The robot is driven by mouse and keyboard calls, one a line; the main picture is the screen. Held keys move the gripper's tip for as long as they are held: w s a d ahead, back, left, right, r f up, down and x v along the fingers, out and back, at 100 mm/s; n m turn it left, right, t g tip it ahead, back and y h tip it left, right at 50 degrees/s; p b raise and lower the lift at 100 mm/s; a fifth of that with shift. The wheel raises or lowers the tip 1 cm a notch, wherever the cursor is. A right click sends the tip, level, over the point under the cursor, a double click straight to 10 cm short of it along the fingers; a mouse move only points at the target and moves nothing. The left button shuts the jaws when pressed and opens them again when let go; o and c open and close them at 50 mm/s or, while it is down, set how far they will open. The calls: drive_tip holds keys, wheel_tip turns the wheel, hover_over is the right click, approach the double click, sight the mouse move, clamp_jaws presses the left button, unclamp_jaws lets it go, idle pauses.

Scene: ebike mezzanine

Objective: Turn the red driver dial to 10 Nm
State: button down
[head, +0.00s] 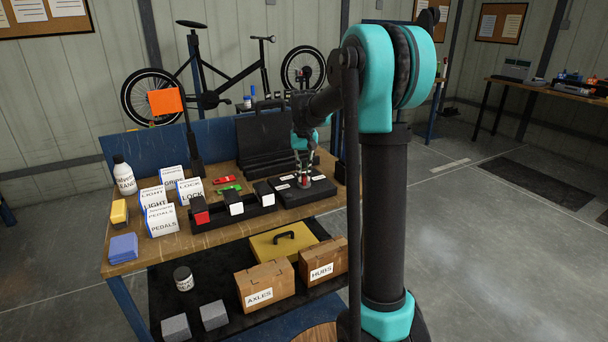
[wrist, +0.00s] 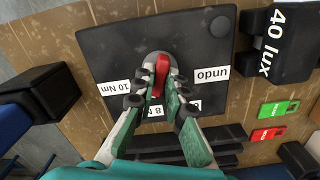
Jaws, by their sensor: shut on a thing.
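The red driver dial (wrist: 162,70) is an upright red bar on a round grey base, set in a black plate (wrist: 110,45) on the bench. The plate also shows in the head view (head: 318,199). White labels surround the dial: "10 Nm" (wrist: 114,87) at left, one beginning with "8" (wrist: 154,111) below, "undo" (wrist: 212,73) at right, and one mostly hidden. The bar runs nearly up-down in the wrist view, its lower end towards the "8" label. My gripper (wrist: 160,88), also in the head view (head: 304,178), is shut on the dial, one finger each side.
A black case (head: 268,143) stands behind the plate. White boxes (head: 161,220) and a bottle (head: 124,178) crowd the bench's left side.

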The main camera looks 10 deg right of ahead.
sight(304, 176)
drive_tip(key=m, duration=0.5)
drive_tip(key=shift+m, duration=0.3)
drive_tip(key=m, duration=0.5)
idle(0.4)
drive_tip(key=c, duration=1.6)
unclamp_jaws()
drive_tip(key=shift+o, duration=0.2)
wheel_tip(304, 176, up, 12)
